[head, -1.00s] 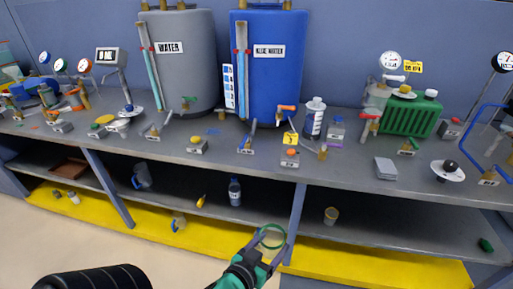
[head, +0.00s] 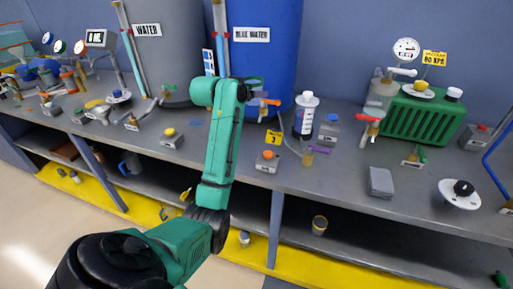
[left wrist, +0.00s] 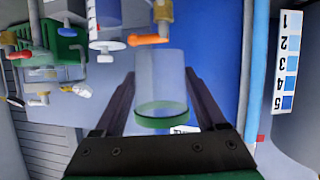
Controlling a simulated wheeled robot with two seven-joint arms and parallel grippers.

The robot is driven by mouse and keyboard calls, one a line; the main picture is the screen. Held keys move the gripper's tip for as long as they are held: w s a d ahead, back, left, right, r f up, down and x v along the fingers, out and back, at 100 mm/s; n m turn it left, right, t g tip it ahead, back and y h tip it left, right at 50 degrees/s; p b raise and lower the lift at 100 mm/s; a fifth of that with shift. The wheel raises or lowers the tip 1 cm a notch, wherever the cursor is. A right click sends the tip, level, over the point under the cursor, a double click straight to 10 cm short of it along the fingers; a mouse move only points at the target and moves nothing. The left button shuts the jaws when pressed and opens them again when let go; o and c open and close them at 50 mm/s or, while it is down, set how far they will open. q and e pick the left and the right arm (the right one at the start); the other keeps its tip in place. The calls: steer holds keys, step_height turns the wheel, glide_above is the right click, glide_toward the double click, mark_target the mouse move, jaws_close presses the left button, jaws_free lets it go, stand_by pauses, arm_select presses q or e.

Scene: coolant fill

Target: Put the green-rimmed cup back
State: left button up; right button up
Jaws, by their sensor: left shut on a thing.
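The green-rimmed cup (left wrist: 160,90) is clear, with a green band at its rim. In the left wrist view, which is upside down, it stands between the two dark fingers of my left gripper (left wrist: 160,76), which is shut on it. In the head view, my forearm hides most of the gripper and cup. A green curve that looks like the rim (head: 252,80) shows beside the arm, in front of the blue tank (head: 265,65). The orange tap handle (left wrist: 149,39) appears close to the cup's base; I cannot tell if they touch. My right gripper is not in view.
The grey bench (head: 330,185) is crowded with taps, button boxes and gauges. A white bottle (head: 305,115) stands right of the orange tap, and a green ribbed unit (head: 425,117) farther right. A small container (head: 319,225) sits on the lower shelf.

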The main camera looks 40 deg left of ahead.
mark_target(253, 150)
arm_select(q)
steer(key=shift+s+r, duration=0.2)
steer(key=shift+s, duration=0.15)
steer(key=shift+f, duration=0.1)
step_height(253, 150, down, 20)
steer(key=shift+r+p, duration=0.25)
steer(key=shift+p, duration=0.25)
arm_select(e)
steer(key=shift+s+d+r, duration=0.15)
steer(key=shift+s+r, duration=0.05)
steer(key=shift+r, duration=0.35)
arm_select(q)
steer(key=o, duration=1.4)
steer(key=shift+f, duration=0.1)
steer(key=shift+f+b, duration=0.3)
steer(key=shift+b, duration=0.35)
steer(key=b+v, duration=0.1)
steer(key=v, duration=1.3)
steer(key=shift+s+d+r, duration=0.1)
steer(key=shift+s+d, duration=0.05)
steer(key=shift+s, duration=0.15)
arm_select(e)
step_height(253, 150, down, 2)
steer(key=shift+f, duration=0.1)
